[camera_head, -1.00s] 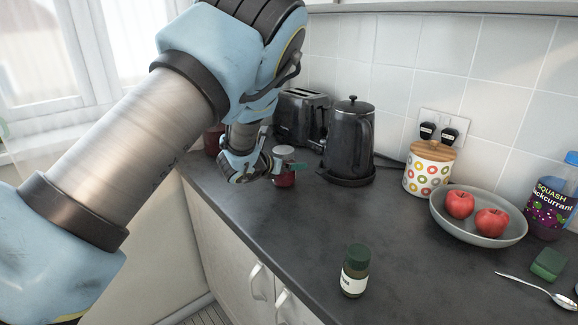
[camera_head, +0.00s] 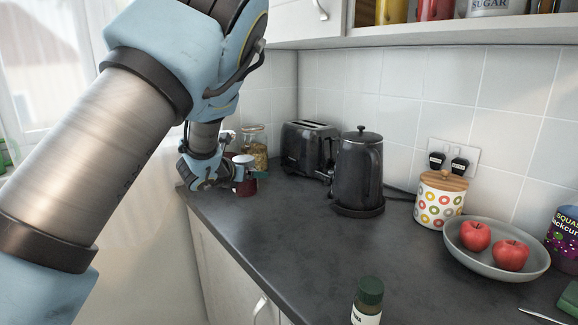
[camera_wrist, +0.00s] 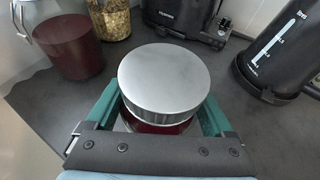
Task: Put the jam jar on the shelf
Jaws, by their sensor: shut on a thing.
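The jam jar, dark red with a silver lid (camera_wrist: 165,78), is held between the green fingers of my gripper (camera_wrist: 160,108) in the wrist view. In the head view the jar (camera_head: 245,178) is at the far left end of the dark counter, with my gripper (camera_head: 248,177) around it. Whether its base touches the counter cannot be told. The shelf (camera_head: 450,34) runs along the top right of the head view, above the tiles. Several containers stand on it, one marked SUGAR (camera_head: 493,6).
A toaster (camera_head: 307,150) and black kettle (camera_head: 357,170) stand right of the jar. A dark red container (camera_wrist: 68,45) and glass jar (camera_head: 254,148) stand behind it. Further right are a dotted canister (camera_head: 438,203), a bowl of apples (camera_head: 490,262) and a green-capped jar (camera_head: 368,300).

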